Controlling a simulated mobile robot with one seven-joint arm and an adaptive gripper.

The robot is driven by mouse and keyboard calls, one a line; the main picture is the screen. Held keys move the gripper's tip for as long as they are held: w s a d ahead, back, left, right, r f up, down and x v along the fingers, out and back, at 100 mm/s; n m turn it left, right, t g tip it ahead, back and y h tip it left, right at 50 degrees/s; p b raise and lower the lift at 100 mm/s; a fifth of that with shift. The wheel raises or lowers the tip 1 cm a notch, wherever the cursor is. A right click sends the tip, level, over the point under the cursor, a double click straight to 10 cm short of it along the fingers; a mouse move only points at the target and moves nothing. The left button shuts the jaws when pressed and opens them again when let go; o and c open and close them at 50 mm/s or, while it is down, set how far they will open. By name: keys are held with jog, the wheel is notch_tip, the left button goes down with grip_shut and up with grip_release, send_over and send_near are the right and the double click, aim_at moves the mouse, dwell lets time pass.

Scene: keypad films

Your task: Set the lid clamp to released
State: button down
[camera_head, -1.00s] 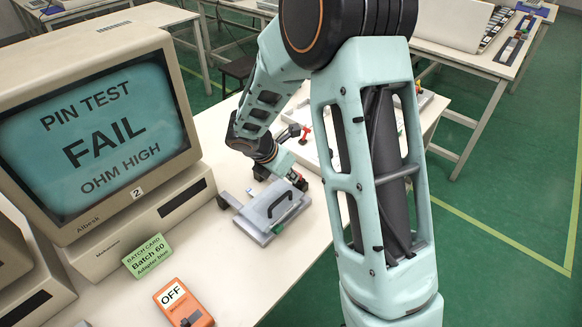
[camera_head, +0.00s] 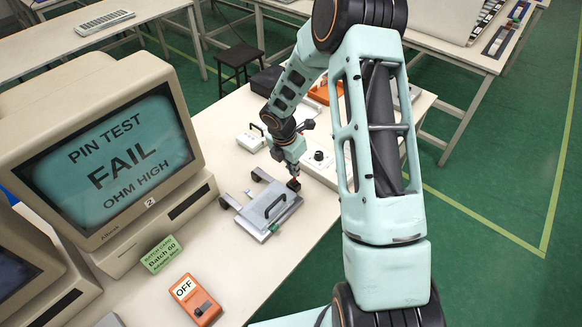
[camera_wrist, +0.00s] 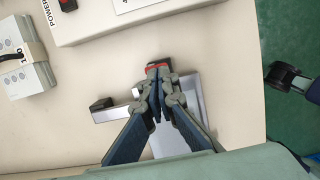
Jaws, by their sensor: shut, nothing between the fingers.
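The grey test fixture (camera_head: 246,213) lies on the bench with its flat lid down and a dark arched handle (camera_head: 275,206) on top. Two dark-tipped arms stick out at its far-left side. My gripper (camera_head: 293,184) is shut and empty, low beside the fixture's far-right corner. In the wrist view my closed fingers (camera_wrist: 157,95) point at a small grey piece with a red band (camera_wrist: 158,68), which may be the lid clamp. The fingers hide part of it, so I cannot tell its setting or whether they touch it. The fixture's plate (camera_wrist: 191,103) shows behind them.
A monitor (camera_head: 110,150) reading "PIN TEST FAIL OHM HIGH" stands left. A green batch card (camera_head: 160,254) and an orange box marked OFF (camera_head: 195,300) are at the front. A white power box (camera_head: 318,165) stands close behind my gripper. The bench's right edge is near.

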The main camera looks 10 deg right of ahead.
jog(key=shift+w+d, duration=0.3)
jog(key=shift+d, duration=0.05)
jog(key=shift+p+v, duration=0.7)
jog(key=shift+v, duration=0.1)
jog(key=shift+d, duration=0.1)
